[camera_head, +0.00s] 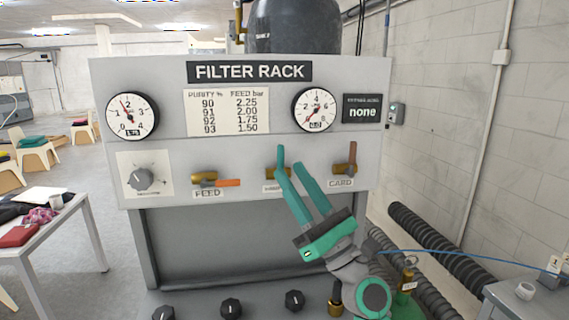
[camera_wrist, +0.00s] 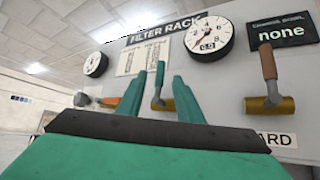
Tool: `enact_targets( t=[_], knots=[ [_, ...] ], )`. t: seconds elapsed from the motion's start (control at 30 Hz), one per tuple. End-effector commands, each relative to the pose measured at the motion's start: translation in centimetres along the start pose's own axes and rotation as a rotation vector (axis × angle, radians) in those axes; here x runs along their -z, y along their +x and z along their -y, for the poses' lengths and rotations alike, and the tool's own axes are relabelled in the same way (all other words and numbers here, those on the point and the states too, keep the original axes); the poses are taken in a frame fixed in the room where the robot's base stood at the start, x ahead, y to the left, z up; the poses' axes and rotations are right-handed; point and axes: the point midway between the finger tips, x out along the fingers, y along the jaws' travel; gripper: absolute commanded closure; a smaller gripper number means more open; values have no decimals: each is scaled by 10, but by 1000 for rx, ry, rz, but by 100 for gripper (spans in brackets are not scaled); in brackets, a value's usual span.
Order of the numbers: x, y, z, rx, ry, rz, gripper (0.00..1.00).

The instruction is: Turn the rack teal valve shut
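The teal valve has an upright teal lever (camera_head: 281,155) on a brass body in the middle of the filter rack's (camera_head: 230,256) valve row. In the wrist view the lever (camera_wrist: 159,76) stands between my fingers, with its brass body (camera_wrist: 162,104) below. My gripper (camera_head: 288,168) is open, with teal fingers pointing up toward the panel. In the wrist view my gripper (camera_wrist: 157,77) has a finger on each side of the lever, with gaps showing. The valve's label is mostly hidden behind my fingers in the head view. Depth between fingertips and lever is unclear.
An orange-handled FEED valve (camera_head: 218,182) lies level to the left. A brown-handled valve (camera_head: 351,158) stands upright to the right. Two gauges (camera_head: 131,116) (camera_head: 314,110) sit above. Black knobs (camera_head: 231,308) line the lower ledge. A table (camera_head: 75,233) stands at left.

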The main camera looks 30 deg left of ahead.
Motion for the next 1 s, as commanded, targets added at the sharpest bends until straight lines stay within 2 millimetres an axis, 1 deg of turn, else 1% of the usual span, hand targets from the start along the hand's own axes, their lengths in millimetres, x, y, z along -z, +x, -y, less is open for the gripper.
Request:
enact_targets(
  t=[0.03,0.1,0.2,0.3,0.47,0.9,1.0],
  knots=[
    [0,-10,1,3,1,1,67],
    [0,-21,1,2,0,1,67],
    [0,-34,1,2,0,0,67],
    [0,-43,0,2,0,0,67],
    [0,-48,0,-1,-1,-1,67],
    [0,-48,0,-1,-1,-1,67],
    [1,-51,0,6,17,7,67]
  ],
)
